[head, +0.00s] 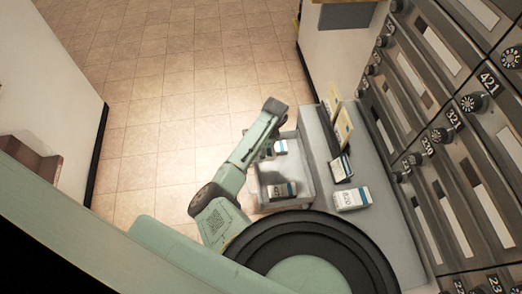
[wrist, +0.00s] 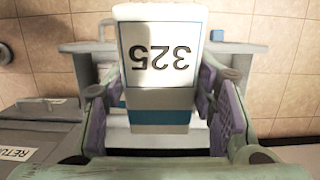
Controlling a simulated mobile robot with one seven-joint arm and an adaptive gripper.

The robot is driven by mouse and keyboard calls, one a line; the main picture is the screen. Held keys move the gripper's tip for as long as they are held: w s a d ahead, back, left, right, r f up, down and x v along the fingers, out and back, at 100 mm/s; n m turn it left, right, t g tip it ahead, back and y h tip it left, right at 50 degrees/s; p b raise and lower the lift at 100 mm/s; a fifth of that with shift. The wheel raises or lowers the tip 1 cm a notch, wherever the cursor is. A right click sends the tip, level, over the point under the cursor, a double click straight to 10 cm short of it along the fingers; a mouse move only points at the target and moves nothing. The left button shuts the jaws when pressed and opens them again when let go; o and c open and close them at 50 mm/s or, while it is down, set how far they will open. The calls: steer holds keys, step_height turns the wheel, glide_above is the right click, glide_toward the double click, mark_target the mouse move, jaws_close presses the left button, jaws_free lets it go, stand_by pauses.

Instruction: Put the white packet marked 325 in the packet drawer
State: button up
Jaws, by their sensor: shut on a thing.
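The white packet marked 325 (wrist: 160,55) fills the middle of the wrist view, with its number upside down and a blue band below it. My gripper (wrist: 155,108) is shut on it, one finger on each side. In the head view a small part of the held packet (head: 280,147) shows at my gripper (head: 268,150), above the far part of an open, pale drawer (head: 272,173). My arm hides the drawer's left side in part.
A grey counter (head: 325,150) runs right of the drawer, bearing a numbered white packet (head: 352,198) and a dark rack of upright envelopes (head: 343,126). Numbered mailboxes (head: 450,130) line the right wall. Tiled floor (head: 170,110) is open at left.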

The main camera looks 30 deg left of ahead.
steer(key=shift+w+d+f, duration=0.1)
steer(key=shift+w, duration=0.35)
steer(key=w+d+f+b, duration=0.4)
steer(key=d+f+b, duration=0.2)
steer(key=f+b, duration=0.2)
steer(key=shift+w+d+f+b, duration=0.15)
steer(key=shift+d+f+b, duration=0.15)
steer(key=shift+b, duration=0.45)
steer(key=o, duration=1.3)
steer(key=v, duration=1.2)
